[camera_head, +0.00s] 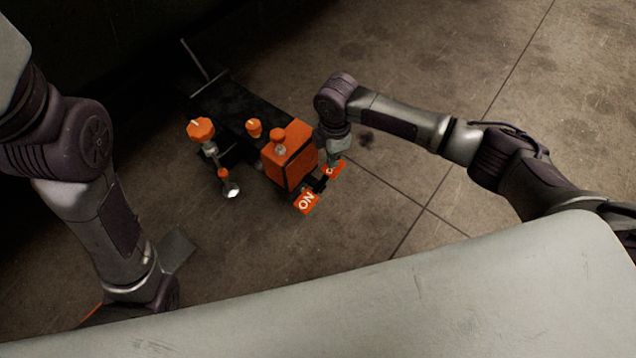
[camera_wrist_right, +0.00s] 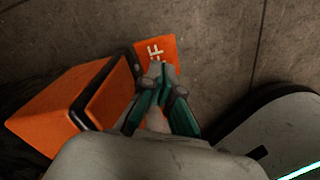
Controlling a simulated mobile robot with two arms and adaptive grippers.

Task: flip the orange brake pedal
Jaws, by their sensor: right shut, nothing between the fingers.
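The orange brake pedal is a rocker with two plates at the foot of an orange box (camera_head: 290,155). Its plate marked "ON" (camera_head: 307,201) is nearer in the head view, and its other plate (camera_head: 337,169) is partly hidden by my right gripper (camera_head: 325,178). In the right wrist view that plate (camera_wrist_right: 157,52) shows the letter "F", with the rest of the word covered. My right gripper (camera_wrist_right: 160,75) is shut and empty, its fingertips over or against this plate; I cannot tell if they touch.
Beside the orange box stand an orange knob on a post (camera_head: 201,129) and a smaller orange knob (camera_head: 254,128), on a dark base (camera_head: 228,103). A rod rises behind them. The concrete floor to the right is clear.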

